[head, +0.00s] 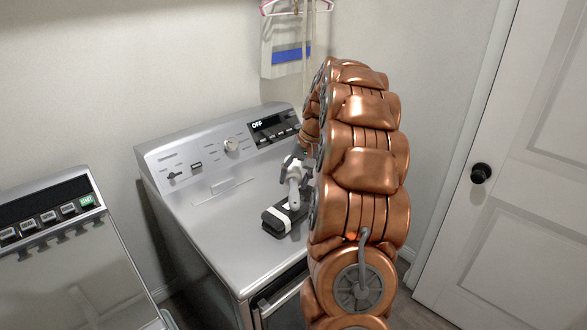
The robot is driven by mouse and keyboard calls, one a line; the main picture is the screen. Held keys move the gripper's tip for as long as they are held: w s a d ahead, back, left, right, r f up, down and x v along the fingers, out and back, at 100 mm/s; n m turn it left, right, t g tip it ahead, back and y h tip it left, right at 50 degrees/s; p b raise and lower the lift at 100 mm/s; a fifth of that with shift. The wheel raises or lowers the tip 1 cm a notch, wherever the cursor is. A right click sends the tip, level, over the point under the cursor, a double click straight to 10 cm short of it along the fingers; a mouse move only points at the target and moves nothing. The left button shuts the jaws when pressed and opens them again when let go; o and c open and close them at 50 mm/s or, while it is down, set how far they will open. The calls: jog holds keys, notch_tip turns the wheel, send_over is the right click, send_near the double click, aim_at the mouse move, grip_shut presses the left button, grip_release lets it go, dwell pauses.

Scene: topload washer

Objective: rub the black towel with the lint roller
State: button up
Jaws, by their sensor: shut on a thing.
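The black towel (273,222) is a small folded dark bundle lying on the flat silver top of the machine in the middle. My gripper (297,176) is above the towel's far end, beside my copper arm. It is shut on the lint roller (293,196), whose pale part points down toward the towel. A white strip shows on the towel; I cannot tell whether it is part of the roller or of the towel. Whether the roller touches the towel is unclear. My arm hides the area to the right.
The silver machine top (215,205) is clear left of the towel. Its control panel (230,145) rises behind. Another machine (75,260) stands at the left. Hangers (297,8) hang on the back wall. A white door (520,170) is at right.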

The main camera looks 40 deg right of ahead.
aim_at(303, 195)
notch_tip(303, 195, down, 3)
jog(key=shift+f, duration=0.15)
jog(key=shift+d+f, duration=0.4)
jog(key=shift+f, duration=0.1)
jog(key=shift+w+d+p, duration=0.15)
jog(key=shift+d+p, duration=0.6)
jog(key=shift+d, duration=0.95)
jog(key=shift+a+f, duration=0.25)
jog(key=shift+a+b, duration=0.8)
jog(key=shift+a, duration=1)
jog(key=shift+a+r+p, duration=0.1)
jog(key=shift+r+p, duration=0.6)
jog(key=shift+r, duration=3.5)
